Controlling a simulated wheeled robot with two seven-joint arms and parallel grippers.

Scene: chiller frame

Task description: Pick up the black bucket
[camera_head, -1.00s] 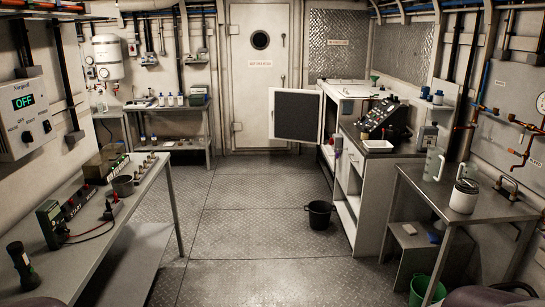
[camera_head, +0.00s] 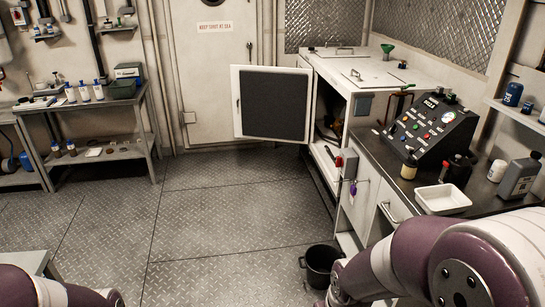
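The black bucket (camera_head: 320,264) stands upright on the metal floor at the lower middle, in front of the white cabinet. My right arm comes in from the lower right and hides part of the bucket's right side and bottom. My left arm shows only at the lower left corner. Neither gripper is in the frame, so I cannot see whether they are open or shut.
An open door (camera_head: 272,104) with a dark panel swings out from the chiller (camera_head: 360,70). A control panel (camera_head: 432,128) and a white tray (camera_head: 443,199) stand on the right counter. A bench (camera_head: 100,110) is at the left. The floor (camera_head: 210,220) in the middle is clear.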

